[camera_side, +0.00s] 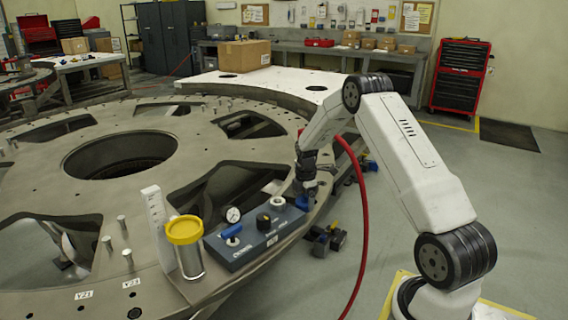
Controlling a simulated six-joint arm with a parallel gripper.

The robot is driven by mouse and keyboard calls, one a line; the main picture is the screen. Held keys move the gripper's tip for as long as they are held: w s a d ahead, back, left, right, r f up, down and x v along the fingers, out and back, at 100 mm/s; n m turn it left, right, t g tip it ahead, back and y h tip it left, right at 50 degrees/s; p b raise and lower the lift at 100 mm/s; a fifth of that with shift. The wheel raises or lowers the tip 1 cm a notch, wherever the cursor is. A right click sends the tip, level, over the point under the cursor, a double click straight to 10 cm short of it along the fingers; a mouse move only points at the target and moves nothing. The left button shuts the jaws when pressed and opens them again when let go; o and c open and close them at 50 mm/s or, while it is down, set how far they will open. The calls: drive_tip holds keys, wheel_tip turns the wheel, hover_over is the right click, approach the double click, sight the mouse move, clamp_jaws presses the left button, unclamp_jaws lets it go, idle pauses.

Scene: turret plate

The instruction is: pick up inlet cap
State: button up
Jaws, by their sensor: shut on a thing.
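My gripper (304,188) points down at the right end of a dark blue-grey panel block (247,250) on the plate's edge. It is shut on a small blue piece (302,203), which I take for the inlet cap. The fingers hide most of it, and I cannot tell whether it is touching the block or just above it. The block also carries a round gauge (233,214), a blue valve handle (231,231), a black knob (264,222) and a white round fitting (278,202).
Metal pins rise from the turret plate (60,180). A red hose (364,230) hangs beside my arm. Dark blue parts (328,240) sit below the rim.

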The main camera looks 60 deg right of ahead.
drive_tip(key=s+a+r, duration=0.7)
drive_tip(key=s+r, duration=0.3)
drive_tip(key=s, duration=0.2)
idle(0.3)
drive_tip(key=shift+a, duration=0.1)
drive_tip(key=shift+w, duration=0.1)
idle(0.4)
drive_tip(key=w+r, duration=0.2)
drive_tip(key=w, duration=1.5)
drive_tip(key=shift+w+r, duration=0.3)
drive_tip(key=shift+r, duration=0.05)
drive_tip(key=shift+f, duration=0.1)
drive_tip(key=shift+f, duration=3.35)
